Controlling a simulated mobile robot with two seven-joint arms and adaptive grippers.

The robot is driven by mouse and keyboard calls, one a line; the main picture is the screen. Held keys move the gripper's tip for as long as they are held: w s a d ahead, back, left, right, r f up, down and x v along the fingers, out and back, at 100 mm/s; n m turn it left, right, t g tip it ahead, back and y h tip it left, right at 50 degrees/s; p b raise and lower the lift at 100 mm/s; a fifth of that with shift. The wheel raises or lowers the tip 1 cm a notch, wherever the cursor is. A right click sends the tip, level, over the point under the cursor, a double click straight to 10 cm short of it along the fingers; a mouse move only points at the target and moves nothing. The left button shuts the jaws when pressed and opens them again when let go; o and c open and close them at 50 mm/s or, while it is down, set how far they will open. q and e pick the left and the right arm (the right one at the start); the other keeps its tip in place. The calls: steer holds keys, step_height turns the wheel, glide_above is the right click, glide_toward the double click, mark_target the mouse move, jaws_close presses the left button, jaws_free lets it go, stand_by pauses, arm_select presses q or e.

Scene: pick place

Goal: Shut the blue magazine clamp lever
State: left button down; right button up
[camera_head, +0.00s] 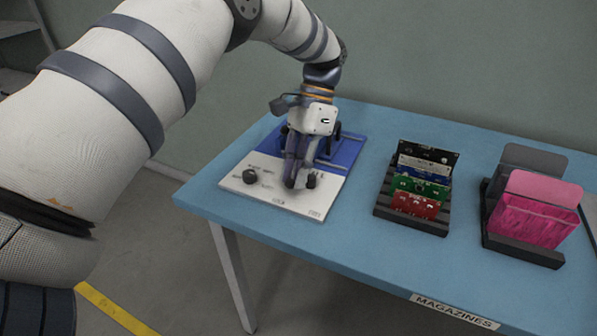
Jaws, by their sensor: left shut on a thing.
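A clamp fixture with a white front panel (238,183) and a blue rear part (347,152) stands at the left of the blue table. My left gripper (291,184) reaches down over its middle, with the fingers low over the panel. It is shut on what seems to be the clamp lever, which the fingers hide almost wholly; I cannot tell the lever's angle. My right gripper is not in view.
A black rack (411,221) holds upright black, blue, green and red boards right of the fixture. Further right, a dark holder (523,251) carries a pink magazine (538,212) and a grey one (533,159). The table's front (330,255) is clear.

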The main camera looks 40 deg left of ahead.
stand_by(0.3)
arm_select(q)
steer(key=c, duration=1.7)
jaws_free()
steer(key=shift+o, duration=0.2)
steer(key=v, duration=0.7)
steer(key=shift+r, duration=0.3)
steer(key=shift+w, duration=0.1)
